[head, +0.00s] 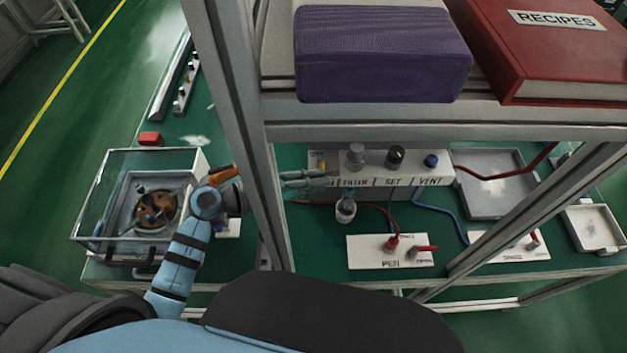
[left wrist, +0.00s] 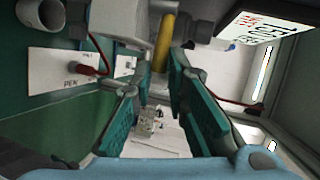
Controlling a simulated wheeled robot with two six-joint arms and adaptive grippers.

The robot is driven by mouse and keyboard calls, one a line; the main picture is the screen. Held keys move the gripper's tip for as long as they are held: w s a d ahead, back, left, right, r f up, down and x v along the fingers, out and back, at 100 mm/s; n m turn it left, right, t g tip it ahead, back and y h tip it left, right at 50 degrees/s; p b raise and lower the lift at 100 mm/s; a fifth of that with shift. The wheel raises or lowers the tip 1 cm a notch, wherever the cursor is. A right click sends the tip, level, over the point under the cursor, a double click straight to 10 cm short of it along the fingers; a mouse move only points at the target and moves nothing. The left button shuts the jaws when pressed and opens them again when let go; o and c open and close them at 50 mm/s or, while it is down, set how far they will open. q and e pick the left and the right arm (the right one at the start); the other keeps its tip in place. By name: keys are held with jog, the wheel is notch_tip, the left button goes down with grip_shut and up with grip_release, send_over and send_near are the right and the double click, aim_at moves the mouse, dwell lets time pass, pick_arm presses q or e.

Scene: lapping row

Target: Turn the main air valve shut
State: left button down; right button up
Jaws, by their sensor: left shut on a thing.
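My left gripper (head: 306,178) reaches past the shelf post to the left end of the white air panel (head: 370,161). The first label there is mostly covered by the gripper, while FILTER, SET and VENT can be read. In the left wrist view a yellow lever handle (left wrist: 163,42), apparently that of the main air valve, stands between the tips of the teal fingers (left wrist: 160,70). The gripper is shut on it. The handle runs up and down in that picture beside dark grey fittings. My right gripper is not in view.
A metal shelf frame (head: 232,100) with a purple box (head: 380,55) and a red RECIPES book (head: 545,50) stands above the panel. A clear-walled lapping tank (head: 95,205) is at left. White plates with red levers (head: 365,252) and air hoses lie in front.

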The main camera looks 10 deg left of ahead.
pick_arm(q)
jog(key=c, duration=1.6)
grip_release()
jog(key=shift+o, duration=0.2)
jog(key=shift+s, duration=0.1)
jog(key=v, duration=1.2)
